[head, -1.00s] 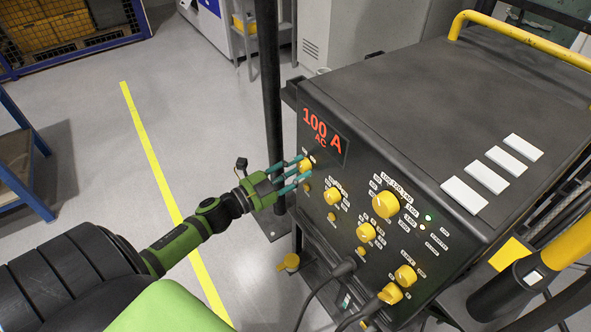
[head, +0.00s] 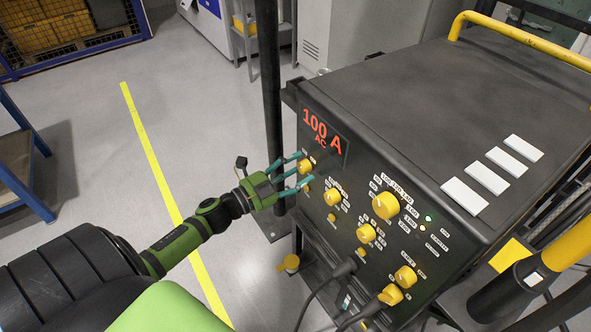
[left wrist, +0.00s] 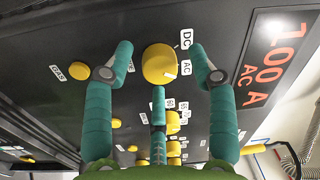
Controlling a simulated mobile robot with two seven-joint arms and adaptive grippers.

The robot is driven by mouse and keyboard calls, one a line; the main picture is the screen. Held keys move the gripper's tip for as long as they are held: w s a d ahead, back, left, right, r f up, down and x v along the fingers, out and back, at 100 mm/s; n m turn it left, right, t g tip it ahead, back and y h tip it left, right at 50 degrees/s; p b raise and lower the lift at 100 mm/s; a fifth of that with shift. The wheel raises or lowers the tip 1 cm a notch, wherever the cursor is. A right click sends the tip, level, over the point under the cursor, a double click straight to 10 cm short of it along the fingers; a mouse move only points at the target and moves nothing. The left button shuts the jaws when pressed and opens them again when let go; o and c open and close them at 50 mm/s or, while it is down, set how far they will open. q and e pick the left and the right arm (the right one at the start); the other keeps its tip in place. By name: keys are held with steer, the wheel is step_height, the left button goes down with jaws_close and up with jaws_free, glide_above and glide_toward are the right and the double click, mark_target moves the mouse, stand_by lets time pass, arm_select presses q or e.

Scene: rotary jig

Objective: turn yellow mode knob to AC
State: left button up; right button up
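The yellow mode knob (head: 305,167) is on the front panel of the black machine, below the red display (head: 322,131), which reads 100 A AC. In the left wrist view the knob (left wrist: 158,62) has DC and AC labels beside it, and its white mark lies on the side near the AC label (left wrist: 187,68). My left gripper (head: 298,171) has teal fingers spread around the knob. In the left wrist view the gripper (left wrist: 160,70) shows gaps between its fingers and the knob, so it is open and holds nothing. My right gripper is out of view.
Other yellow knobs, such as the large range knob (head: 385,206), sit to the right and below on the panel. A black post (head: 268,90) stands behind the gripper. Cables (head: 322,285) hang from the panel's bottom.

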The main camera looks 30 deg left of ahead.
arm_select(q)
steer(key=v, duration=1.2)
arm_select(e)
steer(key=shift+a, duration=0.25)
arm_select(q)
steer(key=shift+a, duration=0.1)
